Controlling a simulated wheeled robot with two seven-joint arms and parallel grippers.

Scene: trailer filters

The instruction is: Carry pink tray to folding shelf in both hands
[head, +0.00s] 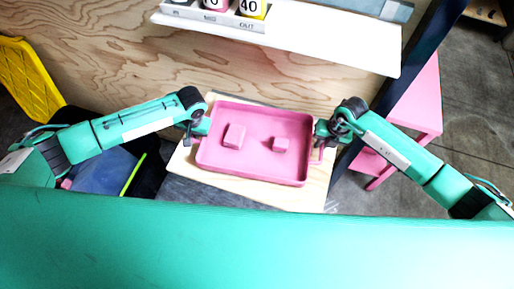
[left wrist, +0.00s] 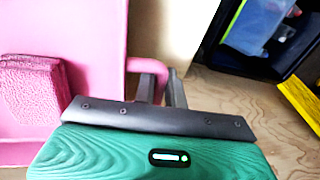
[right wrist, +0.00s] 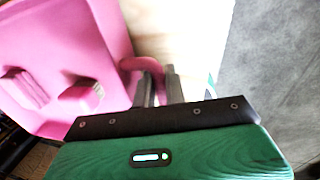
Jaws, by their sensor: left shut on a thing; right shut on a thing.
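The pink tray (head: 255,172) is a shallow rectangle with raised walls and a handle on each short side. Two small pink blocks lie in it, a larger left one (head: 235,135) and a smaller right one (head: 281,144). It is over a light wooden board (head: 313,192); I cannot tell whether they touch. My left gripper (head: 203,127) is shut on the tray's left handle, seen in the left wrist view (left wrist: 150,68). My right gripper (head: 321,131) is shut on the right handle, seen in the right wrist view (right wrist: 142,66). Which surface is the folding shelf is unclear.
A white shelf (head: 330,52) on the plywood wall holds a grey rack (head: 212,18) with filters. A dark post (head: 415,65) and a pink stand (head: 415,105) are right. A yellow crate (head: 28,80) and dark bin with blue things (head: 105,170) are left.

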